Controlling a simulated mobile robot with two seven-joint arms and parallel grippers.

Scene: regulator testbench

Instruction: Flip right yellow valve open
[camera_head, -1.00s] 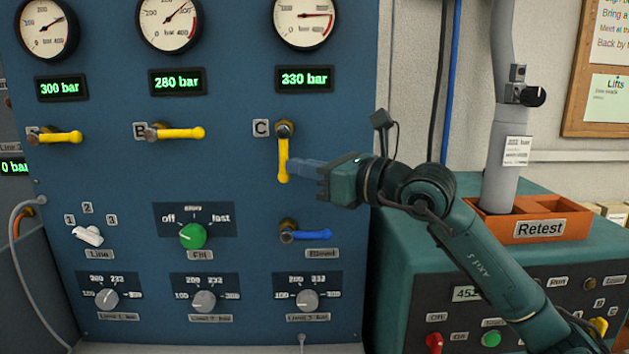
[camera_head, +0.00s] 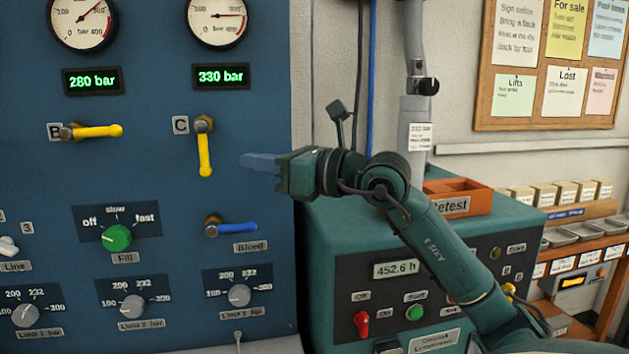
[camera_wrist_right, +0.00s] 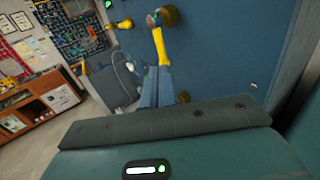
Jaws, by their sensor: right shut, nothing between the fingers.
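The right yellow valve (camera_head: 205,152), labelled C, sits on the blue panel under the 330 bar display. Its handle points straight down; the yellow B handle (camera_head: 95,131) lies horizontal. My right gripper (camera_head: 243,160) is shut and empty, its fingertips just to the right of the C handle's lower end with a visible gap. In the right wrist view the C handle (camera_wrist_right: 162,48) shows just beyond my right fingers (camera_wrist_right: 157,90). My left gripper is in neither view.
A blue Bleed handle (camera_head: 235,228) and a green Fill knob (camera_head: 117,237) are below. The teal compressor box (camera_head: 340,262) stands right of the panel, under my right arm. An orange Retest tray (camera_head: 470,201) sits on it.

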